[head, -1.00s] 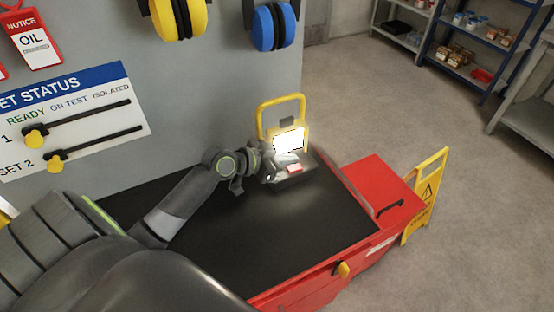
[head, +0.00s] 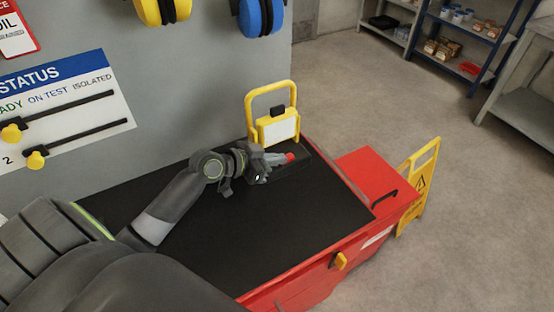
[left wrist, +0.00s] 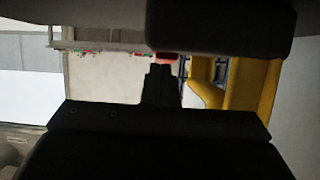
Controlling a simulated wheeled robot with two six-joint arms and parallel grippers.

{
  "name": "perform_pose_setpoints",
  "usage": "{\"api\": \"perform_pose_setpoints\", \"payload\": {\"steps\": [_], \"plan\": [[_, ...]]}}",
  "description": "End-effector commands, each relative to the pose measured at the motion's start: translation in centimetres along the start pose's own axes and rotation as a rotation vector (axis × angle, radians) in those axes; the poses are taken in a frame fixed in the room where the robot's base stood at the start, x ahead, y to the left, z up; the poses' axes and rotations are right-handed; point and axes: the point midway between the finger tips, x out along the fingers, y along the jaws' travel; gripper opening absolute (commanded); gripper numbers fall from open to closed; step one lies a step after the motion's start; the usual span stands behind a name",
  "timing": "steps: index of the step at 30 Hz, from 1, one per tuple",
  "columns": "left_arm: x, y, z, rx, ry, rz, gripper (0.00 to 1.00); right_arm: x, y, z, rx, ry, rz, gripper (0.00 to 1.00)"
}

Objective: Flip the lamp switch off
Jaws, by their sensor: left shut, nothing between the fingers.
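The work lamp (head: 279,131) stands at the far end of the black bench top, in a yellow frame with a loop handle. Its pale panel is not glowing. In the left wrist view, dark gripper parts (left wrist: 163,85) fill much of the picture, and a yellow piece (left wrist: 252,85) shows at the right. My right gripper is not in view.
The black top (head: 290,220) of the red cabinet (head: 335,268) is otherwise clear. A grey panel with a status board (head: 70,105) and ear muffs (head: 262,15) rises behind. A yellow floor sign (head: 420,185) and shelves (head: 465,45) stand at the right.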

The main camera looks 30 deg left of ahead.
Motion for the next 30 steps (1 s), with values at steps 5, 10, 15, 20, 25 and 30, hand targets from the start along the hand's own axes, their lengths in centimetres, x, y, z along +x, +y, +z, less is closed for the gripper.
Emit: {"api": "perform_pose_setpoints", "payload": {"steps": [5,10,15,20,25,30], "plan": [[0.0,0.0,0.3,-0.004,-0.011,0.001,0.00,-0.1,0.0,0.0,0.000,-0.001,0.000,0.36],[-0.2,0.0,-0.1,-0.004,-0.011,0.001,0.00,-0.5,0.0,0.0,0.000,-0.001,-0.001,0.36],[-0.5,0.0,-1.0,-0.004,-0.009,0.001,0.00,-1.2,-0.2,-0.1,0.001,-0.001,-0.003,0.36],[-0.7,0.0,-1.4,-0.004,-0.008,0.001,0.00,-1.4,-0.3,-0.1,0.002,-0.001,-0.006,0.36],[-0.6,0.0,-1.3,-0.003,-0.007,0.001,0.00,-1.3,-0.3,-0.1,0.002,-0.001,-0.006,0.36],[-0.7,0.0,-1.7,-0.003,-0.007,0.001,0.00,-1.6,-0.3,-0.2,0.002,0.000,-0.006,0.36]]}}
